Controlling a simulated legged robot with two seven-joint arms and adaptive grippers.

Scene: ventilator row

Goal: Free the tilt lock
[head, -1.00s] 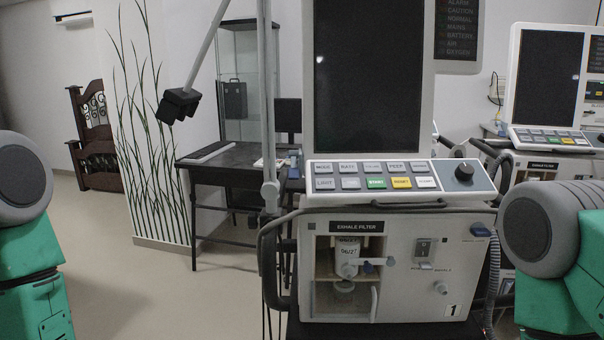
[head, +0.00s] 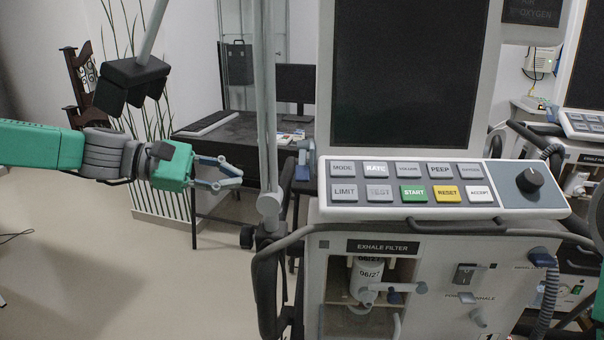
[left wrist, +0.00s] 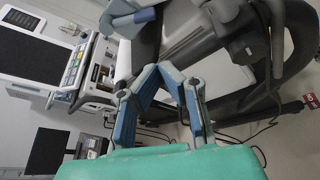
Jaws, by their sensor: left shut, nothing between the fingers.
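The ventilator stands in front of me with a dark screen (head: 403,75) above a button panel (head: 340,208). A small blue lever (head: 305,172) sits at the left of the screen's base, the likeliest tilt lock, though no label shows. My left gripper (head: 238,179) comes in from the left, shut and empty, left of the pole and apart from the lever. In the left wrist view its fingers (left wrist: 156,70) come together at the tips, with ventilator parts beyond. My right gripper is out of view.
A grey upright pole (head: 264,90) with a joint stands between my left gripper and the ventilator. A grey rail (head: 400,227) runs round the ventilator's front. A black desk (head: 240,140) stands behind my gripper. A dark clamp-like head (head: 132,82) hangs above my left arm.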

